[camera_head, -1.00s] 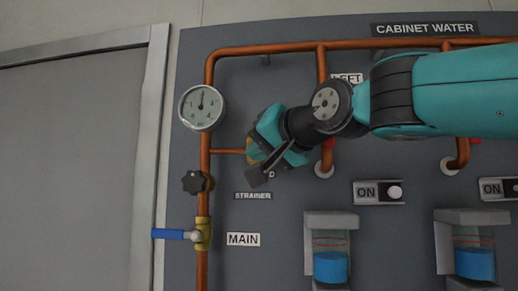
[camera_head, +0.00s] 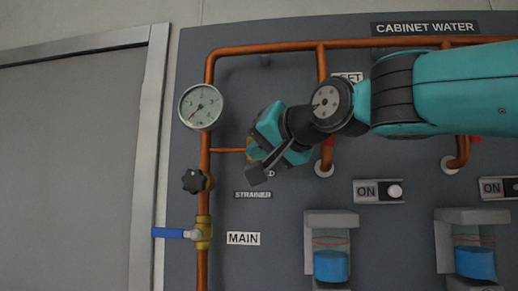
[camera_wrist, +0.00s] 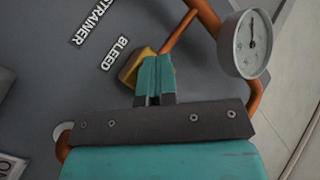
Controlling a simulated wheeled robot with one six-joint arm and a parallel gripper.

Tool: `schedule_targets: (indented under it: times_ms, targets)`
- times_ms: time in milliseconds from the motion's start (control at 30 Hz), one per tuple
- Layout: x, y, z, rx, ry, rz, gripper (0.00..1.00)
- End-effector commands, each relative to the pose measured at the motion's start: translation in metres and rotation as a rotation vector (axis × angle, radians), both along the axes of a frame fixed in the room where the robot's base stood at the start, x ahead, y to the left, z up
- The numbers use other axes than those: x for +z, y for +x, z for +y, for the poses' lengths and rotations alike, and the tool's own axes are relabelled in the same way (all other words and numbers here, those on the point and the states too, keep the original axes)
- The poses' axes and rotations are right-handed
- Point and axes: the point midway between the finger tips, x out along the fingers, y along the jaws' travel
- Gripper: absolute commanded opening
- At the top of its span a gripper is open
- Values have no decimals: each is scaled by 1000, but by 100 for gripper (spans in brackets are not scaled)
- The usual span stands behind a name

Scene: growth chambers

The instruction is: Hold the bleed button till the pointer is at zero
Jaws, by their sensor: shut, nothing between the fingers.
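The pressure gauge (camera_head: 201,107) is a round white dial at the top of the left copper pipe. Its pointer slants to the lower left, at the low end of the scale; the small figures are hard to read. The gauge also shows turned round in the wrist view (camera_wrist: 251,44). My gripper (camera_wrist: 155,78) is shut, its teal fingers pressed together with their tips at the yellow bleed fitting (camera_wrist: 134,68) beside the BLEED label (camera_wrist: 115,53). The fingers hide the button itself, so I cannot see how far it is pressed. In the head view my gripper (camera_head: 264,158) hides most of this fitting.
A black knob (camera_head: 193,181) and a blue-handled valve (camera_head: 170,233) sit on the left pipe, below my gripper. Two ON switches (camera_head: 378,191) (camera_head: 500,189) and two vessels with blue contents (camera_head: 331,264) (camera_head: 474,262) are to the right. Copper pipes run close around my gripper.

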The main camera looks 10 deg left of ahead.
Motion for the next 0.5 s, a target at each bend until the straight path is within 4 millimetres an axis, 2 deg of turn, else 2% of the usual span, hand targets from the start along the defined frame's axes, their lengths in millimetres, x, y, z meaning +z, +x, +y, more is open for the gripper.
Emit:
schedule_targets:
  times_ms: [233,500]
  targets:
    - [-1,-12,0,1,1,0,0]
    - [0,-14,-1,0,0,0,0]
